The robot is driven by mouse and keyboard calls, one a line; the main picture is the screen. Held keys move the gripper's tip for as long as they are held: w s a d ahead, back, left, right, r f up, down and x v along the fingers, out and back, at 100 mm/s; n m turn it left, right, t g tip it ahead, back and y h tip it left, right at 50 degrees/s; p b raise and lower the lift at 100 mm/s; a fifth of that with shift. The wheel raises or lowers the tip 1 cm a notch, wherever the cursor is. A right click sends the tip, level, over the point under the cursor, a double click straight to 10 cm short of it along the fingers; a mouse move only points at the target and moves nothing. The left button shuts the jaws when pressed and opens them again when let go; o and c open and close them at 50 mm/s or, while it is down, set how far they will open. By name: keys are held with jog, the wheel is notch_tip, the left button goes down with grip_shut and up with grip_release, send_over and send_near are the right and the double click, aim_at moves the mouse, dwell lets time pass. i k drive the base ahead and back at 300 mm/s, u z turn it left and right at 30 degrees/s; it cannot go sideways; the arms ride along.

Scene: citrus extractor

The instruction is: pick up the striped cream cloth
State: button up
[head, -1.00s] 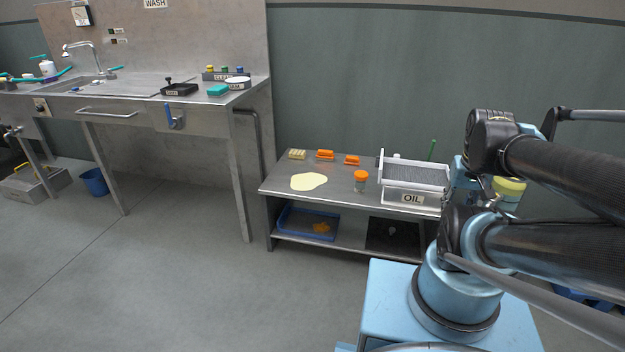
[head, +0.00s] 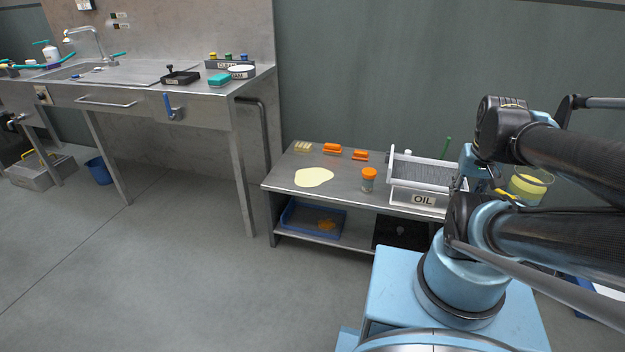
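A small cream block-like item with stripes (head: 302,147), which looks like the folded striped cream cloth, lies at the back left of the low steel table (head: 278,183). A flat pale yellow patch (head: 314,177) with an irregular outline lies in front of it. My arm is folded at the right of the head view, well away from the cloth. My gripper (head: 468,184) seems to be partly hidden among the arm links beside the oil tray, and its fingers cannot be made out.
Two orange items (head: 332,149) and an orange-lidded jar (head: 368,180) share the table with a mesh basket over a tray marked OIL (head: 423,199). A blue tray (head: 313,223) sits on the shelf below. A steel sink counter (head: 150,97) stands left. The floor in front is clear.

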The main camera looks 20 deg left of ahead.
aim_at(299, 146)
jog(key=u, duration=0.45)
jog(key=i, duration=0.9)
jog(key=u, duration=0.2)
